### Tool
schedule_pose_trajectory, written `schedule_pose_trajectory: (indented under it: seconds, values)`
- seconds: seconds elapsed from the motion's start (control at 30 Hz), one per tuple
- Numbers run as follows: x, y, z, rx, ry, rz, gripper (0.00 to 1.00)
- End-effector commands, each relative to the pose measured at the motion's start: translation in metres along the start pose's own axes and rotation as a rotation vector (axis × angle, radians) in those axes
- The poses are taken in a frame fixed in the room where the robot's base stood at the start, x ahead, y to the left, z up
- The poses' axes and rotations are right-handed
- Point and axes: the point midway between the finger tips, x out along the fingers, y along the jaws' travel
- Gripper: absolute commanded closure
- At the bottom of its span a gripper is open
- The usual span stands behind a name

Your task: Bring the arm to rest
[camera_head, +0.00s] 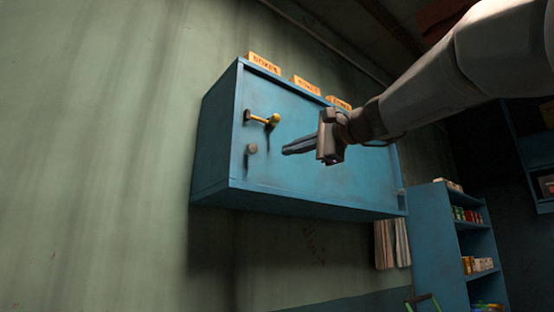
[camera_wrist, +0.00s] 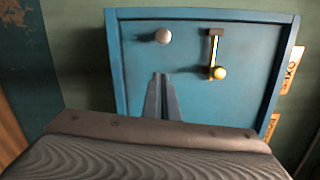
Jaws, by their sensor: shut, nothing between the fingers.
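My gripper (camera_head: 286,150) is on the end of my arm, which comes in from the upper right in the head view. Its fingers are shut together and empty, pointing left in front of a blue wall cabinet (camera_head: 330,185). In the wrist view the closed fingertips (camera_wrist: 160,76) lie over the cabinet front (camera_wrist: 215,105). The gripper appears apart from the brass handle (camera_head: 262,118) and the round grey knob (camera_head: 252,148). The handle with its yellow ball (camera_wrist: 218,72) and the knob (camera_wrist: 163,36) also show in the wrist view. The cabinet door looks closed.
Orange labels (camera_head: 264,63) stand along the cabinet's top edge. A blue shelf (camera_head: 440,235) with small boxes and cans stands at lower right. Papers (camera_head: 392,243) hang below the cabinet. The green wall (camera_head: 100,150) on the left is bare.

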Motion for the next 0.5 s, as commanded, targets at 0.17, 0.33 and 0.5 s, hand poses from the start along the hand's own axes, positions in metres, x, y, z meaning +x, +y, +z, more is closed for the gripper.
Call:
schedule_pose_trajectory:
  seconds: [0.17,0.33,0.5]
  values:
    - [-0.032,0.003,-0.002,0.0,0.004,0.002,1.0]
    - [-0.048,0.002,-0.002,0.001,0.003,0.002,1.0]
    - [-0.052,0.002,-0.001,0.002,0.0,0.003,1.0]
